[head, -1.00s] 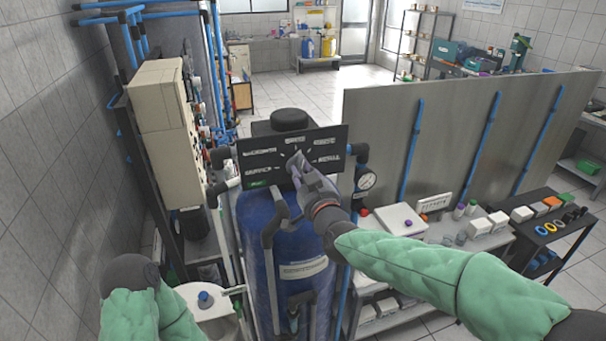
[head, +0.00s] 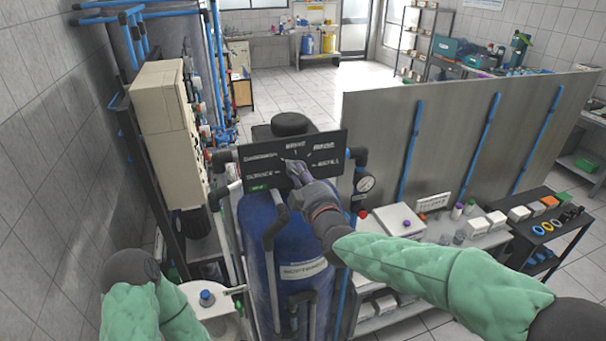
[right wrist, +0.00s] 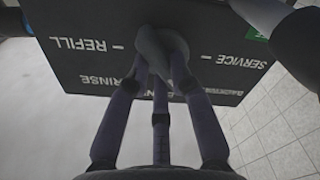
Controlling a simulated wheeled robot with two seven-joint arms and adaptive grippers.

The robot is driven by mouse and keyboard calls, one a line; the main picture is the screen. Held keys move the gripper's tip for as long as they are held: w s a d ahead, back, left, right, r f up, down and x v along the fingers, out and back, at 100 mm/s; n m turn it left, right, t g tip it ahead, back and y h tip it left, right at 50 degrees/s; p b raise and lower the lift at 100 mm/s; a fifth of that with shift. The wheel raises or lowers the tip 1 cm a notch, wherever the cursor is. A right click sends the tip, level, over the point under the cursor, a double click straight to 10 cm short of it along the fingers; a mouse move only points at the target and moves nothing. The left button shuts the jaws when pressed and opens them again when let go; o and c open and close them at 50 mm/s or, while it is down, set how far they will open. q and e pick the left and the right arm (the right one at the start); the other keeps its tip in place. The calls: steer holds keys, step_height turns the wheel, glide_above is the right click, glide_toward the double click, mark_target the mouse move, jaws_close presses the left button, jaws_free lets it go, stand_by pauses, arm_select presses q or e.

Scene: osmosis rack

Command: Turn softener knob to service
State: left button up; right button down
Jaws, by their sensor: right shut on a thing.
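The softener's black panel (head: 330,153) with white labels sits on top of the blue softener tank (head: 310,240). SERVICE is at its lower left, BACKWASH at its upper left and REFILL at its right. My right gripper (head: 295,170) is shut on the grey knob (right wrist: 160,45) at the panel's lower middle. Its fingers hide much of the knob. In the head view the knob's visible tip seems to point up and left, towards BACKWASH. The panel also fills the top of the right wrist view (right wrist: 95,25), with its labels upside down. My left gripper is not in view.
Beige cabinets (head: 168,130) are to the left. A metal partition (head: 450,150) and a bench with a white box (head: 400,221) are to the right.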

steer(key=shift+a+f+n+p, duration=0.1)
steer(key=shift+n+p, duration=0.65)
steer(key=shift+n, duration=1.8)
steer(key=shift+a+n+p, duration=0.1)
steer(key=shift+n+p, duration=0.6)
steer(key=shift+n, duration=1.85)
steer(key=c, duration=1.1)
jaws_free()
steer(key=shift+s, duration=0.1)
